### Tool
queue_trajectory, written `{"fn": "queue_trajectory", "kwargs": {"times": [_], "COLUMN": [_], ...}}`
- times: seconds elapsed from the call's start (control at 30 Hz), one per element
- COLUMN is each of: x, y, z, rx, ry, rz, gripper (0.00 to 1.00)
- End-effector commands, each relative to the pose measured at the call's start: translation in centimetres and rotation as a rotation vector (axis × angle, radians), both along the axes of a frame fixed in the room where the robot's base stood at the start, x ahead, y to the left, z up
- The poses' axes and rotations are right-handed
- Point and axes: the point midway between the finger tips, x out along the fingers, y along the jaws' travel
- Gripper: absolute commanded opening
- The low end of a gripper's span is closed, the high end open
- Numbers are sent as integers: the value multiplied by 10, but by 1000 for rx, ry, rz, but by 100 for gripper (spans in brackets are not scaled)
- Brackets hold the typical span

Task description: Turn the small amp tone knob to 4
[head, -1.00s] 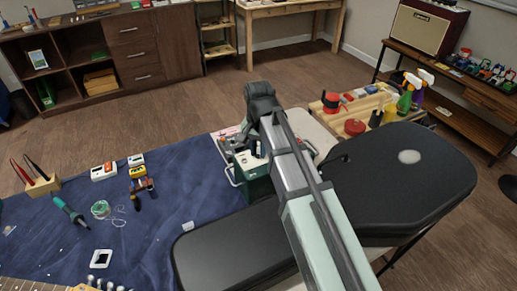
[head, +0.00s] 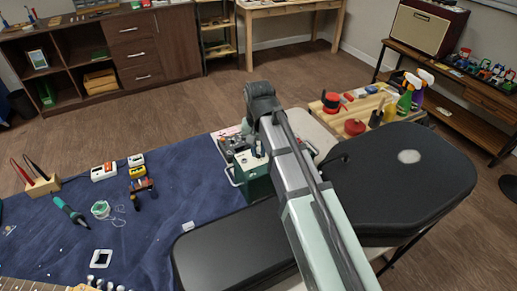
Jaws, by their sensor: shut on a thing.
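The small amp (head: 257,186) is a dark green box with metal handles and a pale top panel (head: 248,160). It stands at the right end of the blue mat, partly behind my arm. Small dark upright parts show on or just above the panel, too small to tell apart. The tone knob, its pointer and its numbers cannot be made out. My arm reaches up from the lower right, with its wrist above and beyond the amp. My gripper is hidden behind the arm, so its fingers and any contact with the knob do not show.
The blue mat (head: 150,235) holds a soldering iron (head: 69,210), a green spool (head: 101,209) and small boxes. A black case (head: 235,245) lies close in front of the amp, and another black case (head: 410,180) is at right. A wooden tray (head: 345,112) stands behind.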

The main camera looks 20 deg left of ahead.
Motion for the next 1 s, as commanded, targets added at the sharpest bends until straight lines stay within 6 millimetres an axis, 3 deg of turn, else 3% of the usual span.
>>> {"fn": "queue_trajectory", "kwargs": {"times": [0.4,0.97,1.0], "x": [0,0,0], "y": [0,0,0], "z": [0,0,0], "rx": [0,0,0], "ry": [0,0,0], "rz": [209,245,245], "gripper": [0,0,22]}}
